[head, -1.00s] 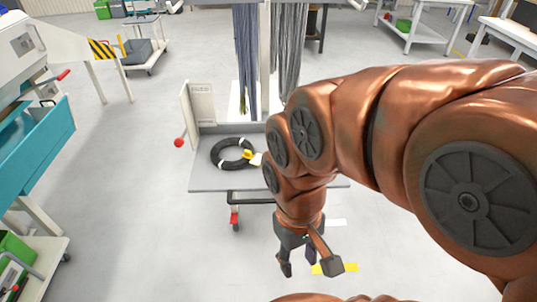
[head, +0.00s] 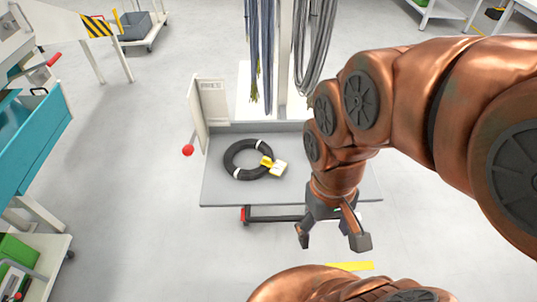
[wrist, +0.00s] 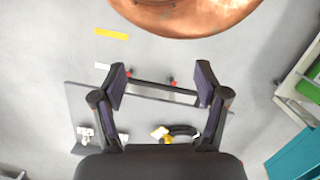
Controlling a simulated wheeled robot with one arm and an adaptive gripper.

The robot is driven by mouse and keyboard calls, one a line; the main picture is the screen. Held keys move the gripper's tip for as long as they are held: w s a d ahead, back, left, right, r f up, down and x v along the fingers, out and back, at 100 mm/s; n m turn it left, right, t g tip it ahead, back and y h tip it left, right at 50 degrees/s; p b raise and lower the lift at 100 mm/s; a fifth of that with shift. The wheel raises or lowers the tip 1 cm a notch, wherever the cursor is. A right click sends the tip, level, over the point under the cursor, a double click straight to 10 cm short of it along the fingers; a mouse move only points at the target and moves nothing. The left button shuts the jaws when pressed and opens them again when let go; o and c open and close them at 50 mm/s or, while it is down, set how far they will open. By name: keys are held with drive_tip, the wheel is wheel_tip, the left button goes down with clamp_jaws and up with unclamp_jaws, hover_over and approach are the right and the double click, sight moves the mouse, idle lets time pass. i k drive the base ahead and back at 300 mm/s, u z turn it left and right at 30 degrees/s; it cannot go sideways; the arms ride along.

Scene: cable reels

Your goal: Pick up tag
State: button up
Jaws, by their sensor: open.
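The tag (head: 279,168) is a small yellow and pale piece at the right side of a black cable coil (head: 231,164). The coil lies flat on a grey cart top (head: 225,193). In the wrist view the tag (wrist: 159,132) shows low in the middle, beyond the fingers, with part of the coil (wrist: 184,131) beside it. My gripper (head: 331,238) is open and empty, pointing down in front of the cart's front edge, to the right of the tag. The wrist view shows its two fingers (wrist: 161,88) spread wide.
A pale upright panel (head: 213,101) and a red ball-ended lever (head: 188,150) stand at the cart's left. Grey cables (head: 316,45) hang from a post behind. A teal drawer unit (head: 35,140) stands at far left. The floor between it and the cart is clear.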

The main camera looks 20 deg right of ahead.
sight(277, 168)
drive_tip(key=u, duration=2.35)
drive_tip(key=k, duration=0.75)
drive_tip(key=z, duration=0.4)
